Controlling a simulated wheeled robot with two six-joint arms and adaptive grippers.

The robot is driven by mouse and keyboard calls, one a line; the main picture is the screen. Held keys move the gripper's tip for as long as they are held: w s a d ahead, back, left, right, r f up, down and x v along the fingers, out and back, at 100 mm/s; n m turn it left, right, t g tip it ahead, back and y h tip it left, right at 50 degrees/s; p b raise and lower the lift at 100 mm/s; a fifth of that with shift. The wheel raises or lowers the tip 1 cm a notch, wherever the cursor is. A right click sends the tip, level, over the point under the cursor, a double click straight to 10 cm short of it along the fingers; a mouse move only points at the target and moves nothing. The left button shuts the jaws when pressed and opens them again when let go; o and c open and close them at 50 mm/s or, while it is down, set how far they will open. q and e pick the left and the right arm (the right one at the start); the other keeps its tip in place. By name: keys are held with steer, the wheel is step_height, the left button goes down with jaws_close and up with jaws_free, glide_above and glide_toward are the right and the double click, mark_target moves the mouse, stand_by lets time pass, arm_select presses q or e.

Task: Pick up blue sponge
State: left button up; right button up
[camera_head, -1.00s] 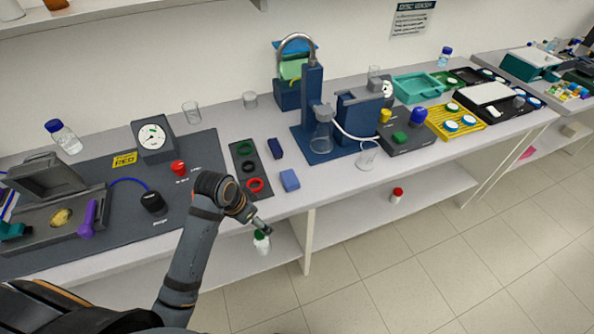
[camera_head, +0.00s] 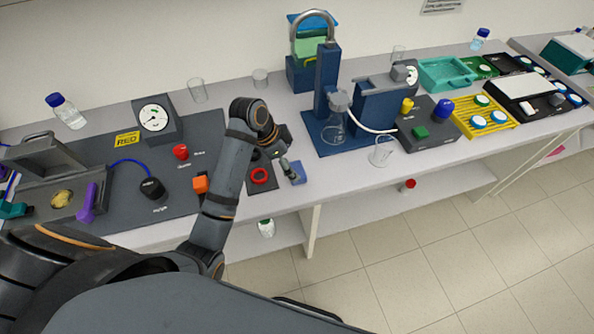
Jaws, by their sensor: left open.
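The blue sponge (camera_head: 299,174) is a small light-blue block on the white bench near its front edge, right of the dark strip with rings. My left gripper (camera_head: 291,171) is at the sponge's left side, just above or against it; I cannot tell whether they touch. The gripper is small and seen from behind, open, with nothing visibly held. My left arm comes in from the lower left and hides part of the ring strip. My right gripper is not in view.
A red ring (camera_head: 260,176) lies just left of the gripper. A dark-blue stand (camera_head: 327,85) with a flask stands behind and right. The bench front between sponge and beaker is clear.

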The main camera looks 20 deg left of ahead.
mark_target(296, 170)
arm_select(q)
steer(key=shift+w+f+p, duration=0.15)
steer(key=shift+f+p, duration=0.3)
steer(key=shift+f, duration=0.25)
steer(key=x, duration=0.2)
steer(key=shift+f+p, duration=0.35)
steer(key=shift+w+d+f, duration=0.2)
steer(key=shift+d+f, duration=0.05)
steer(key=shift+f, duration=0.25)
steer(key=c, duration=0.8)
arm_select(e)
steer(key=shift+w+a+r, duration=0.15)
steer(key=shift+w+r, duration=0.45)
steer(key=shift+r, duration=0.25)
